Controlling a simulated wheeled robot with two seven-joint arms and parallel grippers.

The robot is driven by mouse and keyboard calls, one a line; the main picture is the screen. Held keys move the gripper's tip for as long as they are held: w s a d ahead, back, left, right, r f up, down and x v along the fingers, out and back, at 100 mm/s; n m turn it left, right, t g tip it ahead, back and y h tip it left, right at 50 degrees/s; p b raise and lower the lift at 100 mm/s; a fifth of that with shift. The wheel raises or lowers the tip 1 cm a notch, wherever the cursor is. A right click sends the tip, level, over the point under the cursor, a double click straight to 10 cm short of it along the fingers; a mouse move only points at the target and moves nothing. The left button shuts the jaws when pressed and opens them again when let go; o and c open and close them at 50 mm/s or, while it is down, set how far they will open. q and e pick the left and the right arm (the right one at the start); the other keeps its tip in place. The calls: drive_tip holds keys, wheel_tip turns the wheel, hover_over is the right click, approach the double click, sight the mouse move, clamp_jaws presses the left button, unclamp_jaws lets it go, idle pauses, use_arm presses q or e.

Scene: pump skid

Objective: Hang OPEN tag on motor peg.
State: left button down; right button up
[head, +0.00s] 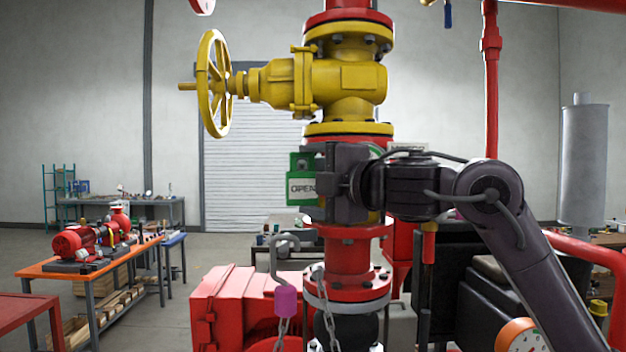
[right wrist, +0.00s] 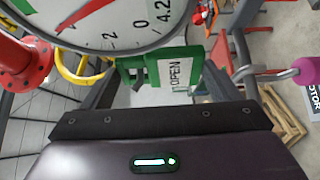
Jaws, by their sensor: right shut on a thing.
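The green OPEN tag (head: 302,188) has a white panel with dark lettering. It is in the jaws of my right gripper (head: 322,178), in front of the red pipe below the yellow valve. In the right wrist view the tag (right wrist: 172,72) shows between the fingers, its lettering turned sideways. A bent grey rod with a pink-purple sleeve (head: 286,301) is below the tag, apart from it. In the right wrist view a grey rod with a pink end (right wrist: 306,70) is at the right edge, beside a partly cut-off label (right wrist: 312,100) ending in "OTOR". My left gripper is out of view.
A yellow valve with a handwheel (head: 213,84) stands above the tag on the red pipe (head: 350,258). A red box (head: 228,310) and chains are below. A dial gauge (right wrist: 95,15) is close above the fingers in the right wrist view. Open space lies left of the tag.

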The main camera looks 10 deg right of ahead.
drive_tip(key=shift+w+f, duration=0.1)
drive_tip(key=shift+f, duration=0.3)
idle(0.3)
drive_tip(key=o, duration=0.9)
drive_tip(key=shift+s+d+b, duration=0.15)
drive_tip(key=shift+s+b, duration=0.1)
drive_tip(key=shift+b, duration=0.2)
drive_tip(key=b+v, duration=0.3)
drive_tip(key=v, duration=0.4)
drive_tip(key=shift+s+d, duration=0.1)
drive_tip(key=shift+s, duration=0.05)
drive_tip(key=shift+f, duration=0.1)
